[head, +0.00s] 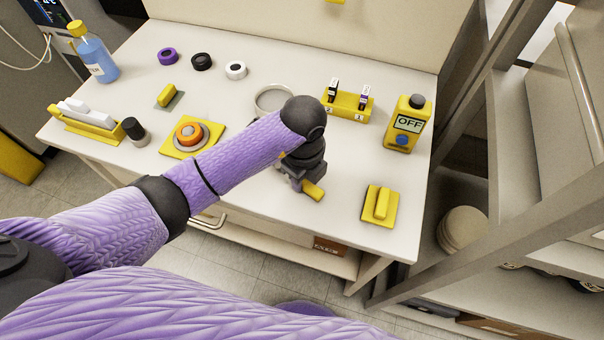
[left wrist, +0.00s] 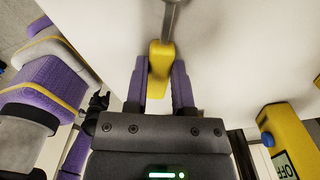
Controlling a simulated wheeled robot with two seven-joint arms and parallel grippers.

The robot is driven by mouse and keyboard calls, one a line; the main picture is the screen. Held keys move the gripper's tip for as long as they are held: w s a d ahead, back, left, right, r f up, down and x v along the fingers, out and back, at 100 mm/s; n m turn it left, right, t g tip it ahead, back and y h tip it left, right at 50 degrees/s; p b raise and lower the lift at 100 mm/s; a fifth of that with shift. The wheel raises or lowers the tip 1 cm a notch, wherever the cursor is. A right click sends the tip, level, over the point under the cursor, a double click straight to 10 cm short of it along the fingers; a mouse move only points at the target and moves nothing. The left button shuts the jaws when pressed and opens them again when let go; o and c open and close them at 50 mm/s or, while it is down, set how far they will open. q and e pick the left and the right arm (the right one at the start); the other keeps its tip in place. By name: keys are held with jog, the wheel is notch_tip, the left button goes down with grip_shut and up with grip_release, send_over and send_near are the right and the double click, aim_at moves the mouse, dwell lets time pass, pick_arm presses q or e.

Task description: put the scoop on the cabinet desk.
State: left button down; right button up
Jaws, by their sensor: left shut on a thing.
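My left gripper (head: 298,182) is shut on the yellow handle of the scoop (head: 313,191), over the front middle of the white desk (head: 240,200). In the left wrist view the scoop's yellow handle (left wrist: 158,62) sits between the two purple fingers, and a grey metal shaft runs up from it out of the picture. The scoop's far end is hidden, and I cannot tell whether it touches the desk. My right gripper is not in the head view; a small dark shape (left wrist: 97,103) in the left wrist view may be it, too unclear to judge.
A yellow block on a pad (head: 379,206) lies to the right, with an OFF device (head: 406,124) and a yellow cuvette rack (head: 348,104) behind. A round dish (head: 262,100) and an orange-button plate (head: 191,137) stand left. The desk front between gripper and block is clear.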

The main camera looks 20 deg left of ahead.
pick_arm(q)
jog(key=shift+f, duration=0.1)
jog(key=c, duration=0.9)
grip_release()
jog(key=o, duration=0.4)
jog(key=shift+o, duration=0.2)
pick_arm(e)
jog(key=shift+s+a, duration=0.15)
jog(key=shift+a, duration=0.05)
pick_arm(q)
notch_tip(320, 180, up, 12)
jog(key=p, duration=0.4)
pick_arm(e)
jog(key=r, duration=0.1)
jog(key=w+a+r, duration=0.1)
jog(key=r, duration=0.2)
jog(key=shift+w+a+r, duration=0.2)
jog(key=shift+w+a, duration=0.1)
jog(key=shift+w, duration=0.1)
